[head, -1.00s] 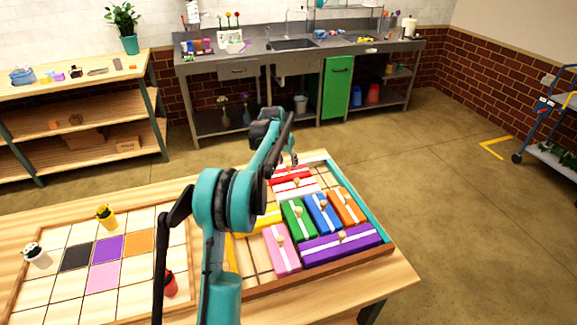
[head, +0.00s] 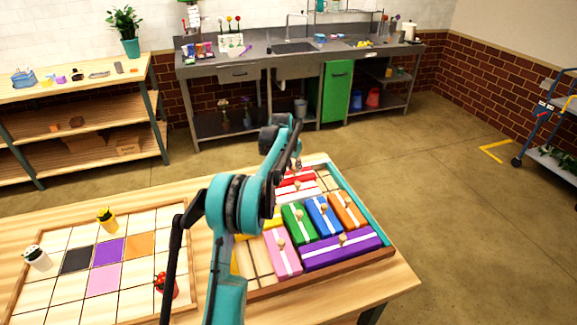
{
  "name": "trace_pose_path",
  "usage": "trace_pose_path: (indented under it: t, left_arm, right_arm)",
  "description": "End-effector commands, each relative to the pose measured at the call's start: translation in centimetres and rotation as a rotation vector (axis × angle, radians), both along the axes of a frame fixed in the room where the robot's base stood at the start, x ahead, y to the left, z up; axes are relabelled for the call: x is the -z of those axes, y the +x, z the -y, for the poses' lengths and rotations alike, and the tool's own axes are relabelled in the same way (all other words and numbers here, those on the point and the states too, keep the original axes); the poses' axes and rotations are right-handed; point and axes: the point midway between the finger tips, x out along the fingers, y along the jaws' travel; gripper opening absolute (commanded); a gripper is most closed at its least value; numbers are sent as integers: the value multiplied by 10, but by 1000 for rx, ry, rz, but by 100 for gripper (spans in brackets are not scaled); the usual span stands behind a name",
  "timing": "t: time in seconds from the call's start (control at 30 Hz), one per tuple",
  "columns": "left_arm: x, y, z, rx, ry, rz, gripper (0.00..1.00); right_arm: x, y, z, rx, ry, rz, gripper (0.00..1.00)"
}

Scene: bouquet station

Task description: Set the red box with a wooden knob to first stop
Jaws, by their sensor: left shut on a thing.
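The red box (head: 297,180) with a white stripe lies at the far end of the wooden tray (head: 352,263), in the head view. My left gripper (head: 297,164) is over it, shut on its knob. My own arm hides the knob and part of the box's left side. My right gripper is not in view.
Green (head: 298,222), blue (head: 323,215), orange (head: 348,209), pink (head: 283,253) and purple (head: 341,248) boxes with knobs fill much of the tray. A yellow box is partly behind my arm. Bare slatted floor shows right of the red box and at the tray's near left.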

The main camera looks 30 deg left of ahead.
Motion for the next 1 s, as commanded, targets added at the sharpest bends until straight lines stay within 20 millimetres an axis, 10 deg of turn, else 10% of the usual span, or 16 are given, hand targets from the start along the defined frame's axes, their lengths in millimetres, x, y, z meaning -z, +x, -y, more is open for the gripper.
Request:
trace_pose_path:
  t: [0.23, 0.63, 0.73, 1.0]
  left_arm:
    - [-5, 45, 39, 6, 0, 6, 0]
    - [-2, 54, 47, 3, -1, 10, 0]
    - [-2, 54, 47, 3, -1, 9, 41]
    - [-2, 53, 46, 2, -2, 6, 41]
  right_arm:
    - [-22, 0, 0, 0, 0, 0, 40]
    - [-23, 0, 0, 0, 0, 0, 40]
    - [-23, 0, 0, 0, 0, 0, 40]
    - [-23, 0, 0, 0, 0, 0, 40]
